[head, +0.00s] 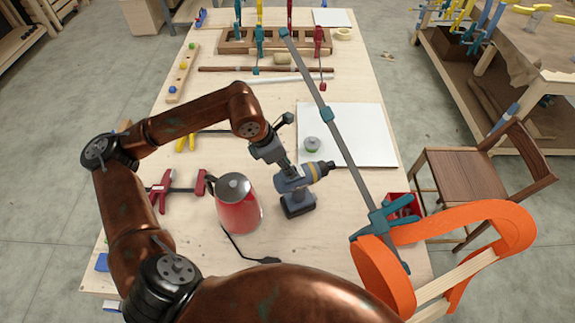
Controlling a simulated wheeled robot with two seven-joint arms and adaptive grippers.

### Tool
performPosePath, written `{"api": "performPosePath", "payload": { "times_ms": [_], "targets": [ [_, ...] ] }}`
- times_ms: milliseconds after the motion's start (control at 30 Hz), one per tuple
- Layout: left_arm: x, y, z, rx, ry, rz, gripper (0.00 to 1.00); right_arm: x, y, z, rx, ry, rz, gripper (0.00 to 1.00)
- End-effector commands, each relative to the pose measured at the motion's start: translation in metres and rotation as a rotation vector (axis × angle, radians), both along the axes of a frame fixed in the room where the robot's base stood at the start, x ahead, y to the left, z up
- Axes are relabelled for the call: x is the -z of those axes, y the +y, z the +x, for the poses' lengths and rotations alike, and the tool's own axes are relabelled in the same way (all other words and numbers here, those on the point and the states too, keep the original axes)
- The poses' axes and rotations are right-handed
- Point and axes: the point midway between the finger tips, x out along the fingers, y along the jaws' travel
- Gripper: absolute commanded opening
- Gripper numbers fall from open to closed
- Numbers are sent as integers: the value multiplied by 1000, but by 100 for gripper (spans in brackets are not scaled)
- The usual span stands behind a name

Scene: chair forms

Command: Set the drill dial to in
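The drill (297,203) stands upright on its dark battery base on the workbench. Its blue-grey and yellow body leans over the base, with the yellow and black nose pointing right. My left arm reaches in from the left, and my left gripper (284,168) is at the upper rear of the drill, pointing down and to the right. Its fingers overlap the drill body in the head view, and I cannot tell whether they touch it or are open or shut. The drill dial is too small to make out. My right gripper is not in view.
A red kettle-like container (238,208) stands close left of the drill, with a black cord in front. A long bar clamp (340,135) slants across the right side to an orange form (465,222). A white board (365,135) with a small grey round object (312,144) lies behind.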

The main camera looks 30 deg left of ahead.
Motion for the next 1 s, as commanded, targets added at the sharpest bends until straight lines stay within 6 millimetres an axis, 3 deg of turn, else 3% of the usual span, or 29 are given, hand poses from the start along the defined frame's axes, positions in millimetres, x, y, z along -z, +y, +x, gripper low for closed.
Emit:
{"api": "performPosePath", "payload": {
  "times_ms": [333, 700, 1000],
  "targets": [
    [5, -1, 1, -1, 0, 0, 26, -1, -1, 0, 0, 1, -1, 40],
    [5, -1, 1, -2, 1, -1, 1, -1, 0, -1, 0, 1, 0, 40],
    [4, -1, 1, -1, 0, 0, 0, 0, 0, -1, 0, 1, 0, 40]
  ]
}}
